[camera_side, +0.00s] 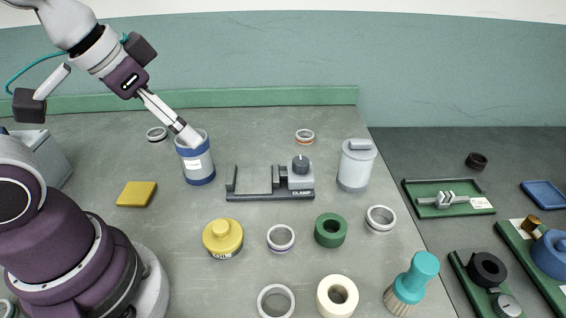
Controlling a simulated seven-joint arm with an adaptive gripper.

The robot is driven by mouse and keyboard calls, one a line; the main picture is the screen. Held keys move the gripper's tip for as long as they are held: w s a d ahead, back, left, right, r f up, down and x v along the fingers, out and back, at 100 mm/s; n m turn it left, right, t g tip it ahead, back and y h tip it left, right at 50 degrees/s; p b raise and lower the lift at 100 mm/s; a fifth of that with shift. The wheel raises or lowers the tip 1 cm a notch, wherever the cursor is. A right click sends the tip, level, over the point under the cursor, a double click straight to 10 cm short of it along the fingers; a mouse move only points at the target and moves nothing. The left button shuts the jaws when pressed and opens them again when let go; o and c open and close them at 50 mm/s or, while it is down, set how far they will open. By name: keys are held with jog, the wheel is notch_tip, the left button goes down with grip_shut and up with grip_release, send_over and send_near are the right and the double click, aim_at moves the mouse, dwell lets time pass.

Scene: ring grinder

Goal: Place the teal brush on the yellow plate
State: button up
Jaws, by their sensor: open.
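The teal brush (416,278) stands at the front right of the grey table, with its teal knob up and pale bristles down, slightly tilted in the picture. The yellow plate (137,194) is a small flat square lying at the left of the table, and nothing is on it. My gripper (191,140) is at the back left, far from the brush. It points down at the mouth of a blue and white canister (196,163). Its fingertips are at or just inside the canister's rim; I cannot tell which. It is open, with nothing visible in it.
A black clamp fixture (270,195) stands mid-table, with a grey lidded canister (356,165) to its right. A yellow knobbed pot (222,238), a green ring (331,230), a cream ring (337,296) and several grey rings lie in front. Trays (425,211) lie right of the table.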

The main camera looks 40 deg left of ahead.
jog(key=w+d+f+m+g+h, duration=0.1)
jog(key=w+d+f+m+h, duration=0.1)
jog(key=w+d+f+m, duration=0.25)
jog(key=m+g+h, duration=0.3)
jog(key=m+h, duration=0.6)
jog(key=m, duration=0.1)
send_near(415, 260)
jog(key=s+f, duration=0.3)
jog(key=w+d+f+t+h, duration=0.1)
jog(key=w+d+n+t+h, duration=0.1)
jog(key=d+t+h, duration=0.1)
jog(key=d+f+n+t+h, duration=0.1)
jog(key=d+t+h, duration=0.1)
jog(key=shift+w+d+f, duration=0.1)
jog(key=shift+w+f, duration=0.2)
jog(key=shift+w, duration=0.1)
jog(key=shift+x, duration=2.35)
jog(key=shift+r, duration=0.1)
grip_shut()
